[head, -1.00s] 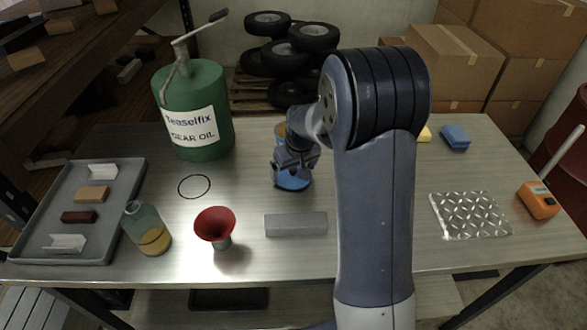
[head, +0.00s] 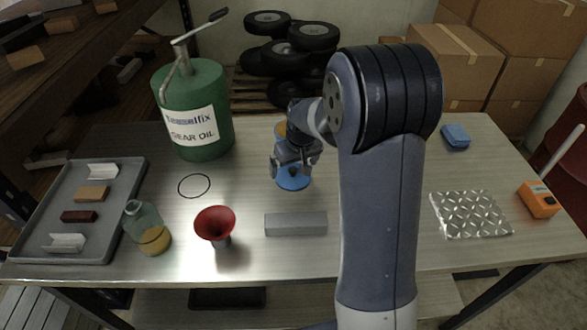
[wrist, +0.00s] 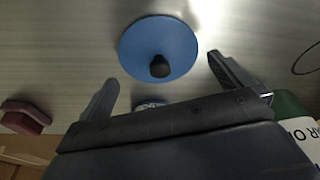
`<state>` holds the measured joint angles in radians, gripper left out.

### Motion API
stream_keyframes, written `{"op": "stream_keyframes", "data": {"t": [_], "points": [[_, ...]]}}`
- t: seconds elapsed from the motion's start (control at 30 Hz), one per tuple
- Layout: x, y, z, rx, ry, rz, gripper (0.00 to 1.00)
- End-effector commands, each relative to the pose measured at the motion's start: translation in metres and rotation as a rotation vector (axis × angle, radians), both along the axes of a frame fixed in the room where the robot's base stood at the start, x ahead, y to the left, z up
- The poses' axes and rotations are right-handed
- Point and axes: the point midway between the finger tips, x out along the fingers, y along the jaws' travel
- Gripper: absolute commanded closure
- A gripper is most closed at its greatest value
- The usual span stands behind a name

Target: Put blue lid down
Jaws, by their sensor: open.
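The blue lid (head: 293,182) is a round disc with a dark knob, lying on the metal table behind the grey bar. It also shows in the wrist view (wrist: 143,47), flat on the table with its knob (wrist: 159,67) facing me. My gripper (head: 297,172) is just above the lid, partly hiding it in the head view. In the wrist view my gripper (wrist: 166,82) is open, its two fingers spread to either side of the knob and apart from it.
A red funnel (head: 215,224), a grey bar (head: 295,224) and a glass bottle (head: 147,230) stand in front. A black ring (head: 194,186) lies to the left, before the green oil can (head: 193,110). A diamond-plate sheet (head: 470,214) lies at right.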

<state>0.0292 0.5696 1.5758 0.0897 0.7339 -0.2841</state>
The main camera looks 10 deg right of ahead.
Motion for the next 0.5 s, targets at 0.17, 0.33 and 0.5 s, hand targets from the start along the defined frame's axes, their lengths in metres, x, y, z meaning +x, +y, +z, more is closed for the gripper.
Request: {"op": "stream_keyframes", "data": {"t": [0.17,0.33,0.5], "points": [[-0.01,-0.002,0.038,0.0,-0.006,-0.001,0.0],[-0.019,-0.004,0.07,0.0,-0.005,-0.001,0.0],[-0.024,-0.005,0.089,-0.001,-0.002,0.0,0.0]]}}
